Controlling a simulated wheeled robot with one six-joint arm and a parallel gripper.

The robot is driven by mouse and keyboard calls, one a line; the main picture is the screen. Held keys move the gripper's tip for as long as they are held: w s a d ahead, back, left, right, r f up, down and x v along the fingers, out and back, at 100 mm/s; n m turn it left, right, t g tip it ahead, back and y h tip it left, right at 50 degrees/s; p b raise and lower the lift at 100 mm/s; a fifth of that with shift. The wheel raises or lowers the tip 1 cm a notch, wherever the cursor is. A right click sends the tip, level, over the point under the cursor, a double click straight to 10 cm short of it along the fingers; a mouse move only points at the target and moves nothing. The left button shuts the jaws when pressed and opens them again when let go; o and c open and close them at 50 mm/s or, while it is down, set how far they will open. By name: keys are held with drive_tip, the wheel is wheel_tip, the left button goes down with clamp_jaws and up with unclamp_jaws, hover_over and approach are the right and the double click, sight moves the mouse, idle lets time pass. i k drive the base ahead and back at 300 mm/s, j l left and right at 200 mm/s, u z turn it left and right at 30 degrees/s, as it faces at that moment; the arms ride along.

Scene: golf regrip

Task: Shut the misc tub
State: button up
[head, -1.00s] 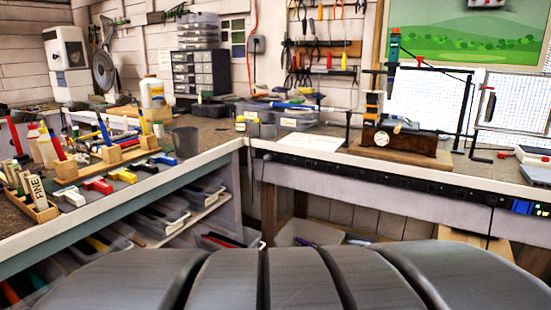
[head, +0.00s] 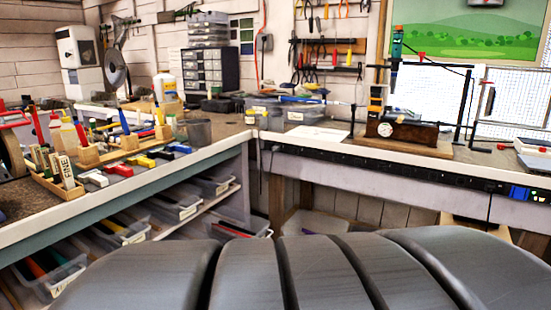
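Several clear plastic tubs stand on the shelves under the left bench: one at the lower left (head: 52,280), one in the middle (head: 120,232), and others farther back (head: 178,209) (head: 215,186). They carry small pale labels that I cannot read. My gripper is not in view. Dark grey curved parts, likely my own body, fill the bottom edge.
The left bench holds a wooden tool caddy (head: 55,185), wood blocks with coloured grips (head: 90,155) and a dark cup (head: 198,132). The right bench holds a clamp device on a wooden base (head: 405,147). A power strip (head: 390,170) runs along its front edge.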

sight(223, 235)
drive_tip(key=i+j+z, duration=0.1)
drive_tip(key=i, duration=0.35)
drive_tip(key=i+j+z, duration=0.1)
drive_tip(key=i, duration=0.35)
drive_tip(key=i+j+z, duration=0.15)
drive_tip(key=i, duration=0.3)
